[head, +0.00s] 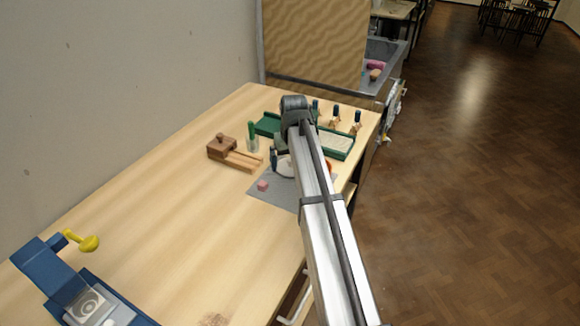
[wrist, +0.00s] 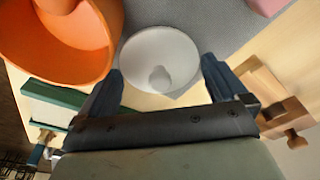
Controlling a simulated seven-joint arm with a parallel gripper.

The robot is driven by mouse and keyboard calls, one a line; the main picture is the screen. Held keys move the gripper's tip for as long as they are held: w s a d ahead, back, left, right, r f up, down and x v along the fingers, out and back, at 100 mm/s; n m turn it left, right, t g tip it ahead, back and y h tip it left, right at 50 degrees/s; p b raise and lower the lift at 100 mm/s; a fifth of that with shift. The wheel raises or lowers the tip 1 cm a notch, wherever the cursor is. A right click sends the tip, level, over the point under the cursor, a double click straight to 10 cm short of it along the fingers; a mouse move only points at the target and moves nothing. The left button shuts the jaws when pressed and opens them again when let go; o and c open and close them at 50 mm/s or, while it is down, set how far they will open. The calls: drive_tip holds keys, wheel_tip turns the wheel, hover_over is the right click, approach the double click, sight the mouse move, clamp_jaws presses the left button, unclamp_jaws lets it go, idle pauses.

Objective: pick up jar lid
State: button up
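A white round lid with a small knob (wrist: 160,52) lies on a grey mat (wrist: 205,22) in the wrist view. In the head view the lid (head: 284,168) is partly hidden by my arm. My gripper (wrist: 163,72) is open, its two dark blue fingers apart, with the lid showing between and beyond them. Nothing is held. An orange round vessel, seemingly the jar (wrist: 45,58), stands beside the lid at upper left of the wrist view. Only an orange sliver of it (head: 329,166) shows in the head view.
A pink block (head: 263,186) lies on the mat. A wooden tool (head: 222,149), a green bottle (head: 252,134) and a green-framed tray (head: 335,145) stand close by. A blue rack (head: 50,268) and yellow tool (head: 88,243) are at front left. The left-middle table is clear.

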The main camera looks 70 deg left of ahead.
drive_tip(key=c, duration=0.6)
drive_tip(key=shift+r, duration=0.3)
wheel_tip(320, 180, up, 9)
drive_tip(key=shift+f, duration=0.2)
drive_tip(key=w+d+r, duration=0.3)
drive_tip(key=w+d, duration=0.3)
drive_tip(key=d, duration=0.1)
drive_tip(key=shift+d+f, duration=0.1)
drive_tip(key=shift+f, duration=3.3)
